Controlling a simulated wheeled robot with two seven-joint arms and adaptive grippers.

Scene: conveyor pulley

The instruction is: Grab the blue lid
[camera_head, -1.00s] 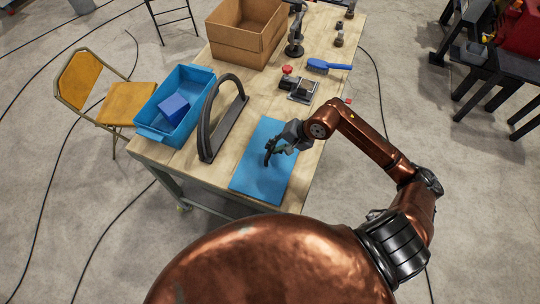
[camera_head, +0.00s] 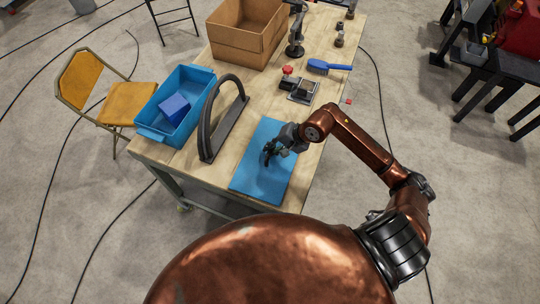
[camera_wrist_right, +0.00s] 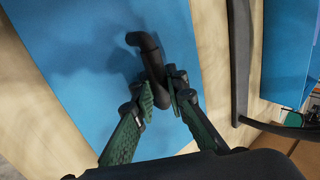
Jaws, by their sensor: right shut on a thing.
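The blue lid (camera_head: 258,182) is a flat blue panel at the near right end of the wooden table. It also fills much of the right wrist view (camera_wrist_right: 85,75). A dark bent handle (camera_wrist_right: 148,55) rises from its surface. My right gripper (camera_head: 271,153) is over the lid, and in the right wrist view its green-padded fingers (camera_wrist_right: 166,97) are shut on the handle, one on each side. The lid appears to lie flat on the table. My left gripper is not in view.
On the wooden table (camera_head: 236,135), a black arched frame (camera_head: 224,118) stands left of the lid. A blue bin (camera_head: 150,123) holding a blue block (camera_head: 174,108) is farther left. A cardboard box (camera_head: 240,40), a red-button device (camera_head: 293,84) and a blue brush (camera_head: 328,66) are beyond.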

